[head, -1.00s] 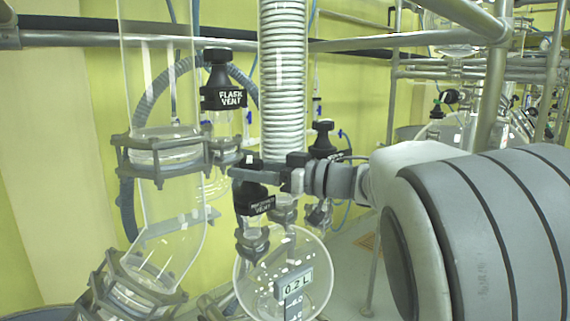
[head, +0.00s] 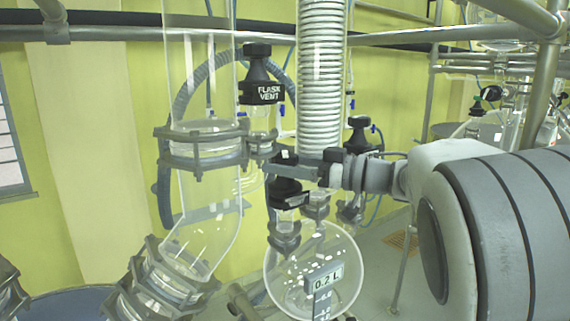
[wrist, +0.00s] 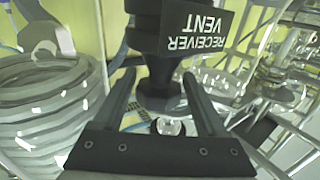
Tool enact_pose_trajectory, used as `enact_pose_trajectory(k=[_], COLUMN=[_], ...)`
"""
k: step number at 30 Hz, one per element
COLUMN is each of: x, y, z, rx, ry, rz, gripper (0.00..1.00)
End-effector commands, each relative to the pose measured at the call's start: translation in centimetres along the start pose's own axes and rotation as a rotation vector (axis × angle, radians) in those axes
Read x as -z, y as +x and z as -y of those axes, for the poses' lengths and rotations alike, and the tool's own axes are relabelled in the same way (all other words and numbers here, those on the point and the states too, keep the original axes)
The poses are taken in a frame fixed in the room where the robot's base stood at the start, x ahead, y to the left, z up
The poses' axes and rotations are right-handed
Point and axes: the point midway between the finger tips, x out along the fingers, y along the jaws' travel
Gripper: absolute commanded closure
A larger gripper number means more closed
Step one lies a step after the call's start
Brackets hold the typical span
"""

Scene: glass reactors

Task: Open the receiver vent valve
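The receiver vent valve (head: 289,191) is a black cap and collar above the round glass receiver flask (head: 313,271), marked 0.2 L. In the wrist view its collar (wrist: 190,32) shows "RECEIVER VENT" upside down, with a narrower black neck below. My gripper (head: 300,168) reaches in from the right at the valve, and a finger partly hides it in the head view. In the wrist view my gripper (wrist: 158,82) has its fingers apart, one on each side of the valve's neck, with gaps visible. The top of the cap is out of the wrist view.
The flask vent valve (head: 261,78) stands up and left of my gripper. A coiled glass condenser (head: 322,80) rises just behind it. Another black-capped valve (head: 359,134) is close to the right. A wide glass tube (head: 198,85) with grey clamps stands left.

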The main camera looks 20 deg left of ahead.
Motion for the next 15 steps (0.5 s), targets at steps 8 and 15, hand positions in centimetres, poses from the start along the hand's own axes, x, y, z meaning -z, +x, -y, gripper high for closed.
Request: enact_pose_trajectory(k=[8,15], x=[0.0,-0.2], y=[-0.4,-4.3], z=[-0.1,-0.2], rx=[-0.002,-0.008], ry=[0.001,0.0], rz=[-0.001,-0.002], gripper=[0.26,0.26])
